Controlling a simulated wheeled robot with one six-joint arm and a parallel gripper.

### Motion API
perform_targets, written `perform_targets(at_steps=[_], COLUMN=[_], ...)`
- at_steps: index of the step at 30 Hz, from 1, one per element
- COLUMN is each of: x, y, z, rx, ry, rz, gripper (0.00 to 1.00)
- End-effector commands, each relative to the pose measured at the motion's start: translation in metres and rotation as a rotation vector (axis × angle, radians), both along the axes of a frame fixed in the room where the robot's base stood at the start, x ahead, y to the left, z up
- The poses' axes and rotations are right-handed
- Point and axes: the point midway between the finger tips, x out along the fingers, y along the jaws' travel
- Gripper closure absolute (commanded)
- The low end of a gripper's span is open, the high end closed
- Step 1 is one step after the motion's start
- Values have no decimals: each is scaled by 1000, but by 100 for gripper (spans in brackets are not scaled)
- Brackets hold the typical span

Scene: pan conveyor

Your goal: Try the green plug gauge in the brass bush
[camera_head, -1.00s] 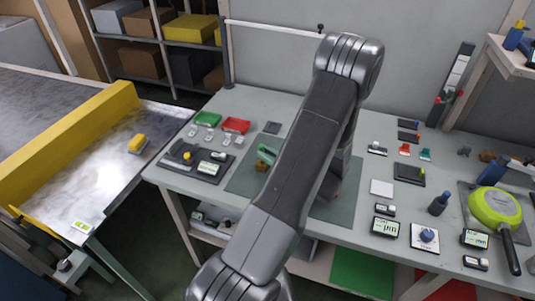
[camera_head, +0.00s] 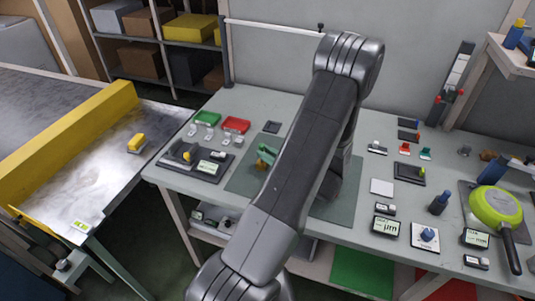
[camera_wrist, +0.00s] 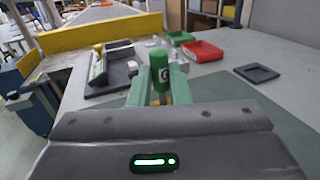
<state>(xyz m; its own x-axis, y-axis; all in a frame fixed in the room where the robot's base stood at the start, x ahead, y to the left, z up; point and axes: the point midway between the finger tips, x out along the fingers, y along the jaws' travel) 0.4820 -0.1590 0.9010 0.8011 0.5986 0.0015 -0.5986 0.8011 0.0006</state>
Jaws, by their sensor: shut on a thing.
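The green plug gauge (camera_wrist: 159,70) is upright between the green fingers of my gripper (camera_wrist: 159,82) in the wrist view, with a white mark on its side. My gripper is shut on it. A brass-coloured part (camera_wrist: 157,99) shows low between the fingers, just below the gauge. It looks like the brass bush, but it is mostly hidden and I cannot tell whether the gauge is in it. In the head view, my gripper (camera_head: 266,153) is over the dark green mat (camera_head: 240,180), largely hidden by my arm.
A green tray (camera_head: 207,118) and a red tray (camera_head: 236,125) lie behind my gripper. A dark gauge stand (camera_head: 193,162) is to the left, the conveyor with a yellow rail (camera_head: 70,145) further left. Small instruments and a lime-green pan (camera_head: 494,207) occupy the right side.

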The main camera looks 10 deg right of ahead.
Motion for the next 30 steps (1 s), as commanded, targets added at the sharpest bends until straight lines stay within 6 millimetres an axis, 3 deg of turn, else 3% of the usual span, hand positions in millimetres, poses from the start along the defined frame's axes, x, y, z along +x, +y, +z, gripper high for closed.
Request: perform_targets(at_steps=[30], x=[0], y=[0], z=[-4], rx=[0], ry=[0], rz=[0], gripper=[100])
